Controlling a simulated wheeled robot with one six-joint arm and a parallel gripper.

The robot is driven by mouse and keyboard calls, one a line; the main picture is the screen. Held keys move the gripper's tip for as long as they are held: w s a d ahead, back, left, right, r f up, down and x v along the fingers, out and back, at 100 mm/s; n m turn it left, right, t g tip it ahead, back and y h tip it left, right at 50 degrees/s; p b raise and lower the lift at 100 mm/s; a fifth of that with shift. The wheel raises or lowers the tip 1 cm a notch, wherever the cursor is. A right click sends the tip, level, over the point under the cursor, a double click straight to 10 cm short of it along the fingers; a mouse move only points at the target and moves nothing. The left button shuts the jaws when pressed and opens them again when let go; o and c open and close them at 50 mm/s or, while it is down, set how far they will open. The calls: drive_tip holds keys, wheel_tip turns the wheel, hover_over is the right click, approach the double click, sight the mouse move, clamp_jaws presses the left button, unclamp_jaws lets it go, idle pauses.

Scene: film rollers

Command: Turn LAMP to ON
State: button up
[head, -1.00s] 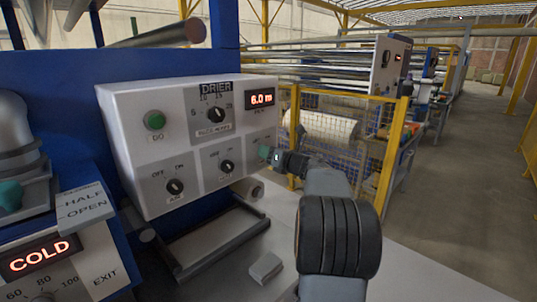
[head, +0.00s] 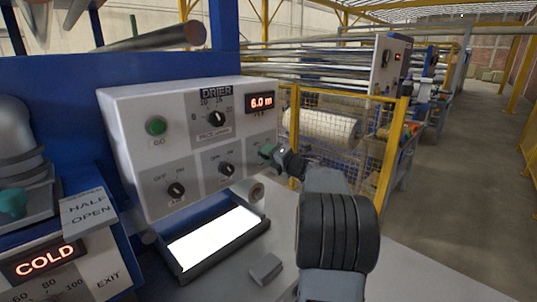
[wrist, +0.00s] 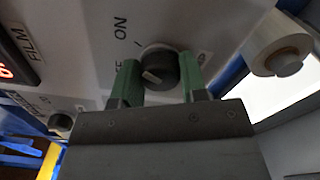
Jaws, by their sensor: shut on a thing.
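The white drier control panel (head: 175,120) is in the middle left of the head view. My gripper (head: 266,151) is at its lower right knob, and its arm hides that knob there. In the wrist view my gripper (wrist: 160,85) is shut on a black knob (wrist: 160,70), one green finger on each side. "ON" is readable above the knob; the other mark is partly hidden by a finger. The knob's white pointer line shows, slanting to the left. The knob's name plate is not readable. A flat light panel (head: 215,238) below glows bright white.
Other black knobs (head: 176,189) and (head: 226,169), a dial (head: 216,118) and a green button (head: 156,126) are close by on the panel. A film roll (wrist: 280,58) is near the gripper. A grey block (head: 265,268) lies on the bench. A yellow fence (head: 345,130) stands behind.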

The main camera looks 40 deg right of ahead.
drive_tip(key=shift+m, duration=0.3)
idle(0.4)
drive_tip(key=o, duration=0.9)
drive_tip(key=s, duration=0.4)
drive_tip(key=s+d+b, duration=0.1)
drive_tip(key=s, duration=0.4)
drive_tip(key=s+d+b, duration=0.1)
drive_tip(key=s, duration=0.3)
drive_tip(key=shift+s+d, duration=0.2)
drive_tip(key=shift+s, duration=0.1)
